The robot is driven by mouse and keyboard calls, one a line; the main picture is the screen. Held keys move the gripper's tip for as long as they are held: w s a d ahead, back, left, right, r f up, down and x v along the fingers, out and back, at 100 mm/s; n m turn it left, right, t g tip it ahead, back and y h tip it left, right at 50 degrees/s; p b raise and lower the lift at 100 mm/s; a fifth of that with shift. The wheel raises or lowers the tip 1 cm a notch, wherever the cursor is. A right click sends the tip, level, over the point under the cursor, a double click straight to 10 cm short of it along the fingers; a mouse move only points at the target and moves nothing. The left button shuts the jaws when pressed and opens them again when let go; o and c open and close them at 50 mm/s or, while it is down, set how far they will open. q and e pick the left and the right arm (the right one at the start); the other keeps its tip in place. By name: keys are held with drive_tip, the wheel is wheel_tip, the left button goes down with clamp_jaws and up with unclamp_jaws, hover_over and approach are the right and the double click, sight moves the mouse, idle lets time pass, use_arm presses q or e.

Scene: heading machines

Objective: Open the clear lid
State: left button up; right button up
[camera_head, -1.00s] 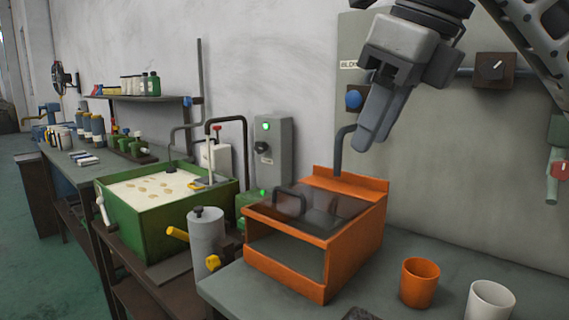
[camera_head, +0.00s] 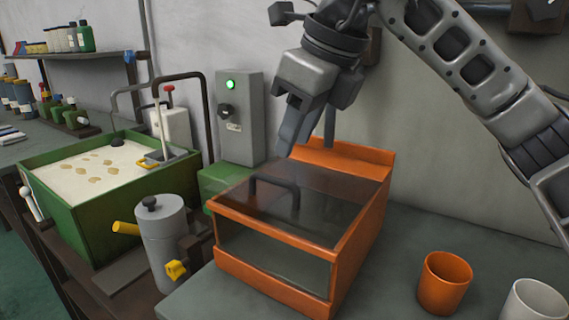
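The clear lid (camera_head: 315,208) is a dark see-through panel on top of an orange box (camera_head: 268,283), and it lies closed. A dark bar handle (camera_head: 275,182) stands up from the lid near its left side. My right gripper (camera_head: 288,150) points down just behind and above the handle, near the box's raised orange back. It appears apart from the handle. Its fingers are seen edge-on and overlap, so their opening is hidden. My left gripper is not in view.
An orange cup (camera_head: 444,282) and a white cup (camera_head: 533,303) stand right of the box. A grey cylinder (camera_head: 166,240) with yellow knobs and a green tank (camera_head: 100,195) are at the left. A grey control box (camera_head: 240,115) stands behind.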

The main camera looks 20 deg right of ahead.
drive_tip(key=x, duration=0.5)
drive_tip(key=shift+w+a+f, duration=0.1)
drive_tip(key=shift+w+f, duration=0.05)
drive_tip(key=shift+f, duration=0.2)
clamp_jaws()
idle(1.0)
